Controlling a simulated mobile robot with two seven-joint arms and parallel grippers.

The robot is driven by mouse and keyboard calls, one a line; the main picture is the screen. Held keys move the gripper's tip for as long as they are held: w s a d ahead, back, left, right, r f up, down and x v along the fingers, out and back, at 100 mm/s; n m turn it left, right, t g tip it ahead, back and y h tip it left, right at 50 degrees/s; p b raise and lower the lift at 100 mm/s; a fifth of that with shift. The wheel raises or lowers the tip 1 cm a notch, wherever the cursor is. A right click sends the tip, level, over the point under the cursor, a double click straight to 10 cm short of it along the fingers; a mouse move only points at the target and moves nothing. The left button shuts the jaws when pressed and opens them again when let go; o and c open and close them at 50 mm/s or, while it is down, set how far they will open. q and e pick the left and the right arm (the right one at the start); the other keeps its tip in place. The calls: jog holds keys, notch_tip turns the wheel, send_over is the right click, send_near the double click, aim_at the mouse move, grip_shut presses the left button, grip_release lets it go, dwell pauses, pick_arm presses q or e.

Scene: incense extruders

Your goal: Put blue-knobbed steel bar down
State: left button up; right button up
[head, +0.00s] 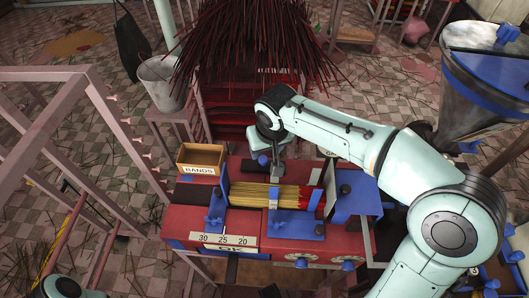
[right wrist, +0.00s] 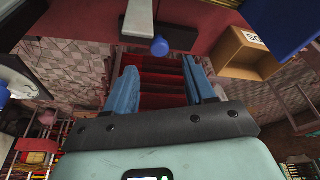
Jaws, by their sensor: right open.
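The blue-knobbed steel bar shows in the right wrist view as a pale grey bar (right wrist: 138,18) with a blue knob (right wrist: 159,46) at its near end, against the red bench top. In the head view its knob (head: 263,160) and grey bar (head: 278,171) show just below my right gripper (head: 272,152), at the back of the bench behind the bundle of yellow sticks. In the right wrist view my right gripper (right wrist: 161,88) has its two fingers wide apart with nothing between them, and the knob lies beyond the fingertips. My left gripper is out of view.
The red bench (head: 190,222) holds a wooden BANDS box (head: 200,158), yellow sticks (head: 250,194) in a blue-ended trough and a 30-25-20 gauge strip (head: 223,240). A rack of dark red sticks (head: 255,45) stands behind. A metal hopper (head: 480,80) is at right.

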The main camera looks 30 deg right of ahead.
jog(key=shift+p+v, duration=0.35)
jog(key=shift+v, duration=2.4)
